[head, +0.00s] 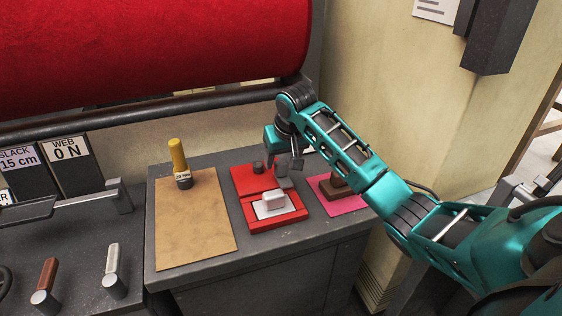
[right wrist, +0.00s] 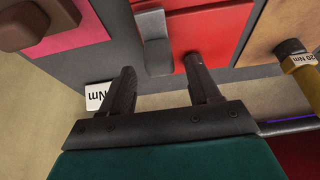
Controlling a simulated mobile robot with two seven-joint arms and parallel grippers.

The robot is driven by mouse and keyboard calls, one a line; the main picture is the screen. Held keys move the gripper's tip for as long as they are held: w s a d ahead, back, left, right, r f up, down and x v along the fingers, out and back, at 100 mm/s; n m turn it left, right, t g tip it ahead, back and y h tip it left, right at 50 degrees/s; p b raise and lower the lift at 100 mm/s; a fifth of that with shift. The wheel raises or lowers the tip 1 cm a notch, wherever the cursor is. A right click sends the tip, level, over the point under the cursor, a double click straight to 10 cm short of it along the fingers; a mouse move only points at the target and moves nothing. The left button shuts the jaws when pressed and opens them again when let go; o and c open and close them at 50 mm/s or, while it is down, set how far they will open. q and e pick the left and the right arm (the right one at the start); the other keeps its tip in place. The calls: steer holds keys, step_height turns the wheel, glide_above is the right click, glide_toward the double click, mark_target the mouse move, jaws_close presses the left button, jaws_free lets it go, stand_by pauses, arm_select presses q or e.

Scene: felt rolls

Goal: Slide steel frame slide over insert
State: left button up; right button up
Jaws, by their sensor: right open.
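A red fixture (head: 248,182) lies on the grey bench top, and its red plate also shows in the right wrist view (right wrist: 215,30). In its front part sits a pale plate with a white block-like handle (head: 272,198). A grey upright tab (head: 283,180), perhaps part of the steel frame slide, stands at the fixture's rear right; it also shows in the right wrist view (right wrist: 155,45). My right gripper (head: 283,163) is open above the tab, its fingers apart on either side in the wrist view, holding nothing. I cannot tell the frame's full outline or the insert clearly. My left gripper is out of view.
A tan board (head: 195,225) with a yellow-handled tool (head: 179,160) lies left of the fixture. A pink mat (head: 355,205) with a brown block (head: 336,188) is at right, close by my arm. A large red felt roll (head: 150,50) hangs behind.

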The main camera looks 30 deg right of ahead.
steer(key=shift+x, duration=1.2)
steer(key=shift+c, duration=0.4)
jaws_close()
